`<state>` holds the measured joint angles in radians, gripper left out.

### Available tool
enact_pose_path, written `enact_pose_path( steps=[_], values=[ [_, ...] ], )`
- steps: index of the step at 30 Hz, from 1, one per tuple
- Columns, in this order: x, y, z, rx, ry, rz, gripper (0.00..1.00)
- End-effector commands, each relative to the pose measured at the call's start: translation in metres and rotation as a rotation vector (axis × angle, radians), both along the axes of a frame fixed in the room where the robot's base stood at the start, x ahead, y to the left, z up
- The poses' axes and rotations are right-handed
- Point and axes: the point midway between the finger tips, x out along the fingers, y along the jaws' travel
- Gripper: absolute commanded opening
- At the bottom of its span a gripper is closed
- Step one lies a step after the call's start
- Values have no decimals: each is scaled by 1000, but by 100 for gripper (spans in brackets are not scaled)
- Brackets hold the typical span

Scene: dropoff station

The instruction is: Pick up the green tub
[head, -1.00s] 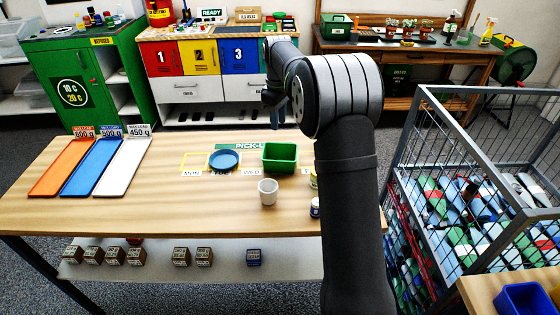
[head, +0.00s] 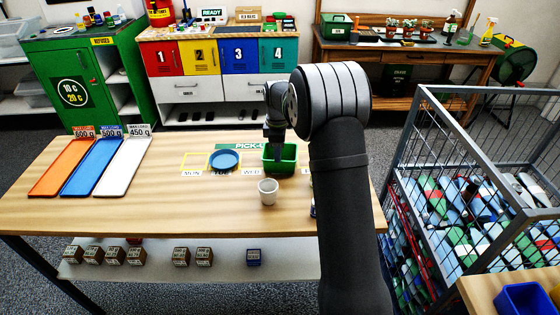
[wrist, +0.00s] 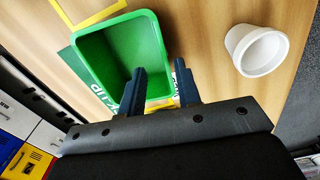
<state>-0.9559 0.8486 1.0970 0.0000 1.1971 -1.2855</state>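A white cup (head: 268,197) stands in front of the tub; it also shows right of the fingers in the wrist view (wrist: 262,52). A blue plate (head: 224,159) lies to the left. Orange, blue and white trays (head: 124,168) lie further left. A wire cage (head: 400,175) stands right.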

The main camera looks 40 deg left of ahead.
Motion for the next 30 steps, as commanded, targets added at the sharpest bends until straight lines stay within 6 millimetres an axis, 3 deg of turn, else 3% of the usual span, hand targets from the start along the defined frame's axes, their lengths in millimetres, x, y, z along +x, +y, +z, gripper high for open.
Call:
enact_pose_path(
  steps=[7,15,24,25,30],
  values=[
    [0,-2,-18,-1,1,-1,31],
    [-2,-5,-56,1,1,0,31],
    [-2,-5,-62,1,0,0,31],
    [-2,-5,-62,1,0,0,29],
    [-2,-5,-62,2,-1,0,0]
  ],
)
